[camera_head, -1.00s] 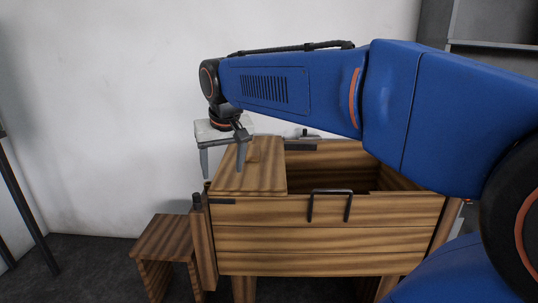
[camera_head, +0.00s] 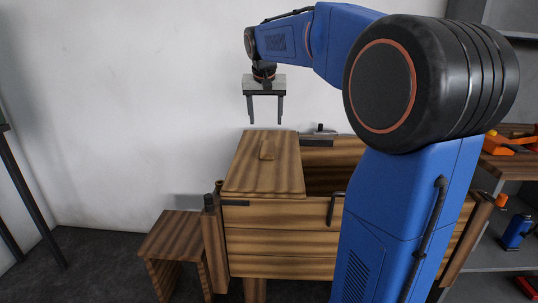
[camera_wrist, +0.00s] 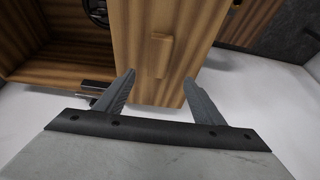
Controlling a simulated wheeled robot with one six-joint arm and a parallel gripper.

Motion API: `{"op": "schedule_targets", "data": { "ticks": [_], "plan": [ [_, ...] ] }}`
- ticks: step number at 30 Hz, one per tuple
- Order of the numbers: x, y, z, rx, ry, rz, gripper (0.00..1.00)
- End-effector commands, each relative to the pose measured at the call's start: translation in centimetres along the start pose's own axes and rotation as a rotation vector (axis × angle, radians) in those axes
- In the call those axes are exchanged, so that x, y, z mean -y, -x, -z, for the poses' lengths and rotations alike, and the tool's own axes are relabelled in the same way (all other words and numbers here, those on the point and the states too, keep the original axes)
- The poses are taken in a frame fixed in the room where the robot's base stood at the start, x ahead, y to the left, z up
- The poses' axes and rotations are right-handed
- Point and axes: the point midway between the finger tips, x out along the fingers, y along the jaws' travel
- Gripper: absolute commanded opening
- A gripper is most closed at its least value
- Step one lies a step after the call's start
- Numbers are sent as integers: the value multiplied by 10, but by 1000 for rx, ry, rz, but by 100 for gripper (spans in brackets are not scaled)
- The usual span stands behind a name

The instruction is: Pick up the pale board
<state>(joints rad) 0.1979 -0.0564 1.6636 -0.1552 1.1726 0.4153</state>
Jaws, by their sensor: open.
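The pale board (camera_head: 262,178) is a flat wooden panel lying over the left part of the wooden chest's top. A small block-shaped grip (camera_head: 267,150) stands on it. In the wrist view the board (camera_wrist: 140,83) runs away from between my fingers, with its grip (camera_wrist: 161,54) beyond the fingertips. My gripper (camera_head: 266,121) hangs fingers down above the far end of the board, clear of it. Its two fingers are apart with nothing between them, as the wrist view (camera_wrist: 159,76) also shows.
The wooden chest (camera_head: 280,243) is open right of the board and has a dark handle on its front. A low wooden stool (camera_head: 172,232) stands at left. A white wall is behind. Shelves with tools (camera_head: 510,165) stand at right, partly behind my arm.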

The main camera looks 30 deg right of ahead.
Motion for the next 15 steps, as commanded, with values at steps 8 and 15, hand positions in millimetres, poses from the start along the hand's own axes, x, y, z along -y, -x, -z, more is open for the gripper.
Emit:
{"op": "schedule_targets", "data": {
  "ticks": [8,15],
  "plan": [
    [0,-50,-1,2,1,-1,62],
    [0,-76,0,0,0,0,62]
  ]
}}
